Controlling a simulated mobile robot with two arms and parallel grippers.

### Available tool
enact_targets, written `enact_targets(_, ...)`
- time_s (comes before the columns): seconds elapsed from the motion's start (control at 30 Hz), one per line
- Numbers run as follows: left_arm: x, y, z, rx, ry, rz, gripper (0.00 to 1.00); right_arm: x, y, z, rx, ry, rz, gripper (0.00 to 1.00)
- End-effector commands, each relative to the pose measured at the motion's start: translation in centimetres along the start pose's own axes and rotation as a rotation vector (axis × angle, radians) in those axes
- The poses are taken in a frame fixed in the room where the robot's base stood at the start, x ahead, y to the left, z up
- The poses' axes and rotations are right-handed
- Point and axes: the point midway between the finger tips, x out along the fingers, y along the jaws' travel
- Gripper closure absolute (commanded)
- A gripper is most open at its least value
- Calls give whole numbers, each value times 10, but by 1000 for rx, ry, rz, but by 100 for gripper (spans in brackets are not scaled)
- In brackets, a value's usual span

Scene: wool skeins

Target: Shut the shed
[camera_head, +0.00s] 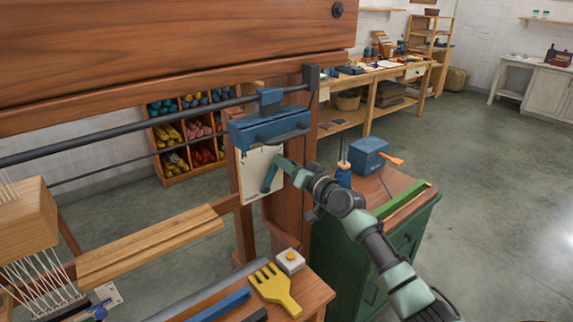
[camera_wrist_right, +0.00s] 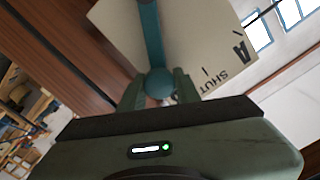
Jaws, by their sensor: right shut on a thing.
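A teal lever (camera_head: 268,181) with a ball knob (camera_wrist_right: 157,83) stands in front of a pale plate (camera_head: 250,181) on the loom's right post. In the head view it leans up and a little right. The plate bears the word SHUT (camera_wrist_right: 213,85), with a short mark beside it, in the right wrist view. My right gripper (camera_head: 281,162) is shut on the knob, with a finger on each side of it (camera_wrist_right: 158,90). White threads (camera_head: 42,277) hang below a wooden block of the loom at lower left. My left gripper is not in view.
A green cabinet (camera_head: 338,258) stands right of the post, with a blue box (camera_head: 369,154) on top. A yellow comb (camera_head: 275,288) and a white button box (camera_head: 290,261) lie on the front bench. Floor at right is clear.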

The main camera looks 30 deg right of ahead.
Motion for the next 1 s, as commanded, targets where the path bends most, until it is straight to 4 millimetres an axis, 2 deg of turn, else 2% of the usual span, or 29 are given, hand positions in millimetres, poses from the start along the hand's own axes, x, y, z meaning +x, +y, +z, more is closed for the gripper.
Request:
enact_targets(0.27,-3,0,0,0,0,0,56,0,-8,1,-73,-4,0,100)
enact_targets(0.7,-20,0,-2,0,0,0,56,0,-37,7,-366,-5,0,100)
enact_targets(1.0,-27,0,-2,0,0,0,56,0,-49,14,-499,-4,-1,100)
